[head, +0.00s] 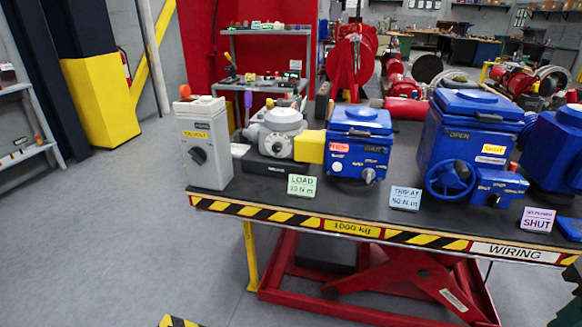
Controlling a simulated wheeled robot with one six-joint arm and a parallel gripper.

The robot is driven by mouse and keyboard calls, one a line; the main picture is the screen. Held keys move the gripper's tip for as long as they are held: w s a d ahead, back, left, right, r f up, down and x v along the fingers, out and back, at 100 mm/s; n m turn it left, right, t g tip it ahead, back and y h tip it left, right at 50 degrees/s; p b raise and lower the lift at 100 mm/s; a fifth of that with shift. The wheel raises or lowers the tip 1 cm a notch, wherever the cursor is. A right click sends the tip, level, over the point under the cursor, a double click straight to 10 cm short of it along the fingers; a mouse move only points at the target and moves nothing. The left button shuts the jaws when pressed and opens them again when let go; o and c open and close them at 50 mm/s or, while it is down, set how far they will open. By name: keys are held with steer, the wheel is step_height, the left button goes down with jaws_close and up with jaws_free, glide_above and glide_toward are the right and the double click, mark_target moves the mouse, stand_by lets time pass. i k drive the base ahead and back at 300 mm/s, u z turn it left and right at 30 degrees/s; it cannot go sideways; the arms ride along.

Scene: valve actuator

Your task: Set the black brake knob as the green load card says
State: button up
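The green load card (302,186) stands at the front edge of the bench; it reads "LOAD" over a number in N m that is too small to read surely. Behind it a rounded grey unit (277,122) on a dark base joins a yellow block; a small dark round part (277,148) shows on its front. A grey upright box (205,168) at the bench's left end carries a black knob (198,156) under a yellow label. I cannot tell which of these is the brake knob, nor read any setting. My gripper is not in view.
The dark bench top (345,205) has a striped front edge marked "1000 kg". Blue actuators (358,140) stand along it, with a blue card (405,198) and a purple card (537,219) in front. Open grey floor (110,240) lies to the left.

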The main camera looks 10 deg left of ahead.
mark_target(276, 148)
steer(key=z, duration=1.9)
steer(key=k, duration=0.9)
steer(key=u, duration=1.45)
steer(key=i, duration=0.5)
